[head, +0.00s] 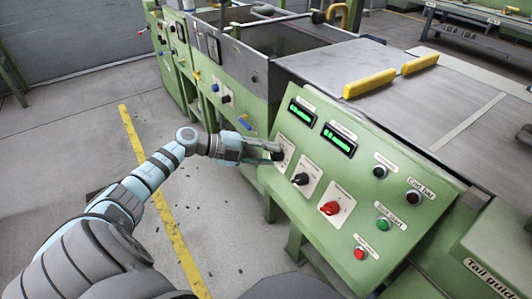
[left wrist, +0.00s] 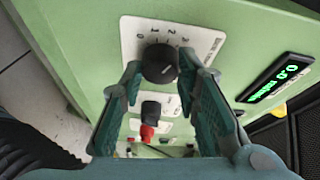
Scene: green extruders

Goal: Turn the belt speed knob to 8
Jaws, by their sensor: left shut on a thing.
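My left gripper (head: 274,152) reaches in from the left to the upper-left dial plate of the sloped green control panel (head: 345,215). In the left wrist view its two fingers (left wrist: 160,68) stand either side of a black round knob (left wrist: 160,62) and are shut on it. The knob sits on a white plate (left wrist: 132,48) with a numbered scale; digits from 0 to 3 show. A pale pointer line shows on the knob, but its exact setting is unclear. The plate's printed name is too small to read. My right gripper is not in view.
A second black knob (head: 300,179) and a red knob (head: 330,208) sit lower on the panel. Two green displays (head: 302,112) are above, and push buttons (head: 383,223) are at the right. Yellow handles (head: 370,83) lie behind on the machine top.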

